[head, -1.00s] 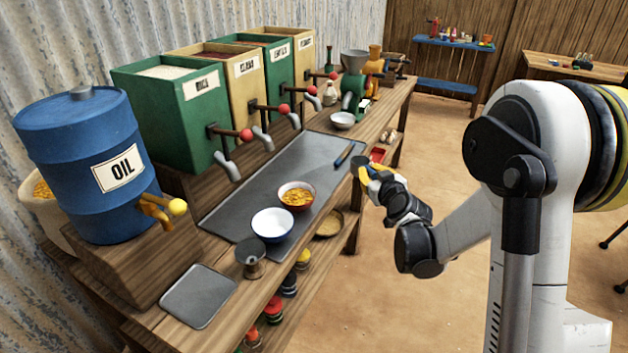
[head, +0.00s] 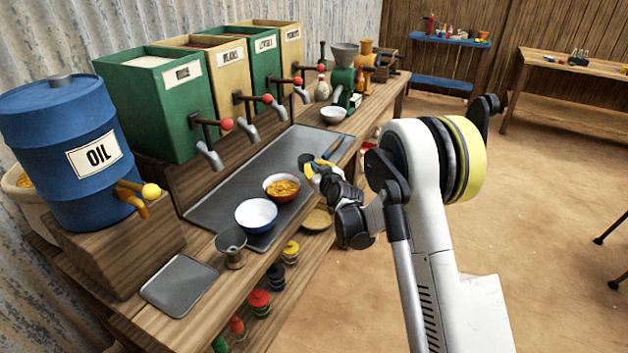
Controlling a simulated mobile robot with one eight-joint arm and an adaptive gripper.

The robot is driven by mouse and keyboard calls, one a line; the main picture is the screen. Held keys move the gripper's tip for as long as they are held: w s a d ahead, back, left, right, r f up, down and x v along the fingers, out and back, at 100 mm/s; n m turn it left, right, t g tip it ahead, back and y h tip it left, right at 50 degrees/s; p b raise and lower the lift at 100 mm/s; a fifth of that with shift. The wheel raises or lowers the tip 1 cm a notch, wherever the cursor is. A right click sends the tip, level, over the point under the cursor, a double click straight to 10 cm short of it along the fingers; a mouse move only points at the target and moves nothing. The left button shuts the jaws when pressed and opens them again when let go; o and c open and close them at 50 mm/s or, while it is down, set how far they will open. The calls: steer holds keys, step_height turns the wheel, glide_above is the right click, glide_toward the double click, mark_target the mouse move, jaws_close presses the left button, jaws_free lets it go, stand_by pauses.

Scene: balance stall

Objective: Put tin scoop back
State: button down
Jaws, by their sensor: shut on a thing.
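My gripper (head: 314,170), with yellow and dark parts, is small and partly turned away in the head view. It is shut on the tin scoop near the tray's right edge, just behind and right of the bowl of yellow food (head: 283,188). Only a small dark bluish piece shows at the jaws; the scoop's shape is mostly hidden and too small to make out. I cannot tell whether it touches the tray.
On the counter are a metal tray (head: 222,197), a white bowl (head: 256,214), a tin cup-like vessel (head: 231,249) and a flat metal plate (head: 180,285). Bins with taps and a blue oil drum (head: 62,150) stand behind. A thin brown stick (head: 333,148) lies near the tray's far end.

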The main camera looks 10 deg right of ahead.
step_height(320, 180, down, 4)
steer(key=shift+r+b, duration=0.1)
steer(key=shift+b, duration=0.9)
steer(key=shift+r, duration=0.1)
steer(key=c, duration=1.5)
jaws_free()
